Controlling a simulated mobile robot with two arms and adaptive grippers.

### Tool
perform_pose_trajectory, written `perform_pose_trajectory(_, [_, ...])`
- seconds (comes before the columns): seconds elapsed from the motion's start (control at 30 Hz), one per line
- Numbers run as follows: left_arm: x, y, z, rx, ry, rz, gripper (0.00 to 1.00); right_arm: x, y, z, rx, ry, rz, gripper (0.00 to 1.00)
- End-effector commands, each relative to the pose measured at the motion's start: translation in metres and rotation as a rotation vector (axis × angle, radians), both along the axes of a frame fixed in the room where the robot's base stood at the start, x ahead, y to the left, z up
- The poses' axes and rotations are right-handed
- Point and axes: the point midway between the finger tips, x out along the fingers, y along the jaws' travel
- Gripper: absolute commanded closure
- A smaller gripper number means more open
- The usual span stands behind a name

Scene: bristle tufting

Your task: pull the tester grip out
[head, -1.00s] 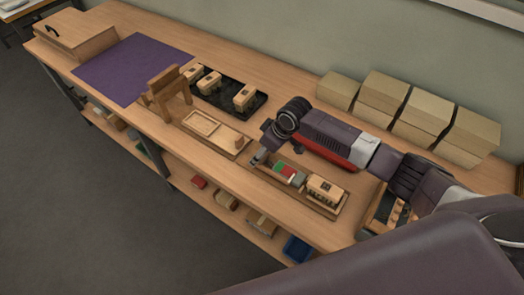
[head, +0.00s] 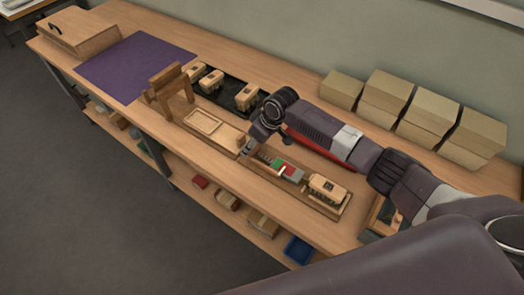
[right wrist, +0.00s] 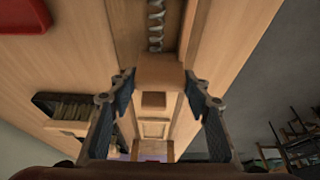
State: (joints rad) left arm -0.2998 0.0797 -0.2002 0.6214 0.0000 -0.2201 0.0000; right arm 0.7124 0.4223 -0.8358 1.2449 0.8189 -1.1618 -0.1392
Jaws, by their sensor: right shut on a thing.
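The tester is a long wooden tray (head: 315,201) with a red and green scale (head: 284,170) and a bristled wooden block (head: 327,187) at its right end. My right gripper (head: 246,151) is at its left end. In the right wrist view, the tester grip, a wooden block (right wrist: 159,72), sits between the fingers of my right gripper (right wrist: 158,85), which is shut on it. A metal spring (right wrist: 155,25) runs from the grip along the tester channel. In the head view the grip is mostly hidden by the gripper. My left gripper is not in view.
A wooden tray with a shallow recess (head: 203,122) lies left of the tester. Behind it is a black tray (head: 226,98) with bristled blocks. A wooden stand (head: 168,88), a purple mat (head: 135,65) and stacked boxes (head: 415,105) are also on the bench. A red object (head: 318,149) lies behind the tester.

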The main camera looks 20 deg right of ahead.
Motion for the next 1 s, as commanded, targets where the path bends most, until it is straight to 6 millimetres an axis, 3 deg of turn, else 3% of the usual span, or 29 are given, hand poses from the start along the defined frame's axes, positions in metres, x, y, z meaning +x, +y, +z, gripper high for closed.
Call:
perform_pose_trajectory(0.1, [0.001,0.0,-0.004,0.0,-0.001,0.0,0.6,0.009,0.006,0.002,0.004,-0.008,-0.002,0.99])
perform_pose_trajectory(0.37, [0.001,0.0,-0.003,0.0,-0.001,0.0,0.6,0.009,0.007,0.003,0.004,-0.008,-0.001,0.99])
perform_pose_trajectory(0.4, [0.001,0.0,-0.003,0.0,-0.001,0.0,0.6,0.009,0.007,0.003,0.004,-0.008,-0.001,0.53])
perform_pose_trajectory(0.53, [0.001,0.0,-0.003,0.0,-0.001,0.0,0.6,0.009,0.006,0.002,0.004,-0.006,0.0,0.38])
perform_pose_trajectory(0.83, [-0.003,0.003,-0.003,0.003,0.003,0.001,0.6,0.008,0.006,0.002,0.002,-0.005,0.0,0.38])
perform_pose_trajectory(1.0, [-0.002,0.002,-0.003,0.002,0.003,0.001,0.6,0.004,0.002,0.014,0.003,-0.006,0.001,0.38])
